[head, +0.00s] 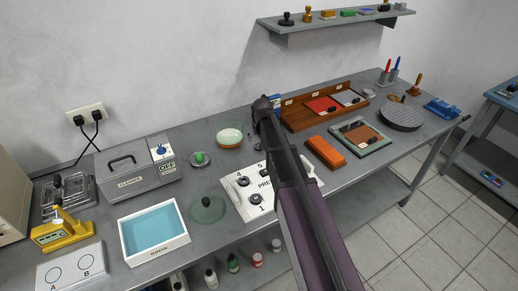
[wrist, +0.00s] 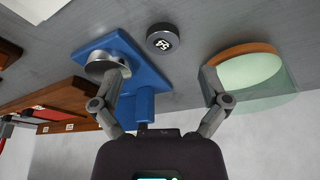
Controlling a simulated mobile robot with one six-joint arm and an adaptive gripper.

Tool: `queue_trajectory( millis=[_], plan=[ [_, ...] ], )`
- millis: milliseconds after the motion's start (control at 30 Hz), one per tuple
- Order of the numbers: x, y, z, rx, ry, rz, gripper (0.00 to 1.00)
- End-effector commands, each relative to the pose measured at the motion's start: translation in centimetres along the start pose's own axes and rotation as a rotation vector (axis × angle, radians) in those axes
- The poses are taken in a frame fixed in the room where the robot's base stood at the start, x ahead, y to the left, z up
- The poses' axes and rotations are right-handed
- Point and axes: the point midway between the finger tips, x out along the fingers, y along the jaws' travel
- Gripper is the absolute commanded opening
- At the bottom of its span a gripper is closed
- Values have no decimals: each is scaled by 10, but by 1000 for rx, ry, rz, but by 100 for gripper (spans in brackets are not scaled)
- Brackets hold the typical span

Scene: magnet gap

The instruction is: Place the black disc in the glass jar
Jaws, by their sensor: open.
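The glass jar (head: 229,137) stands at the back of the bench, left of my arm in the head view. It is clear, with an orange and pale green part, and shows at the right of the wrist view (wrist: 250,75). A small dark disc (wrist: 164,39) with pale markings on top lies on the bench between the jar and a blue stand in the wrist view. I cannot tell for sure that it is the black disc. My gripper (wrist: 165,73) is open and empty above the bench; in the head view its end (head: 265,104) is partly hidden by my arm.
The blue stand (wrist: 138,60) with a silver round part is close to my left finger in the wrist view. A white panel (head: 250,207) with black knobbed pieces, a glass lid (head: 207,209) and a blue-lined tray (head: 184,238) are nearer. A wooden rack (head: 296,118) stands right.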

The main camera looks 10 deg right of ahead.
Motion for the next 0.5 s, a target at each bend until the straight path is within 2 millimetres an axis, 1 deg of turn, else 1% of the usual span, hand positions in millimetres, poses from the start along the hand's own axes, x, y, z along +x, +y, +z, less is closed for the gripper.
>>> queue_trajectory(
  millis=[267, 500],
  plan=[
    [5, 0, 0, 1, 0, 0, 95],
    [22, -1, 0, 1, 0, 0, 95]
  ],
)
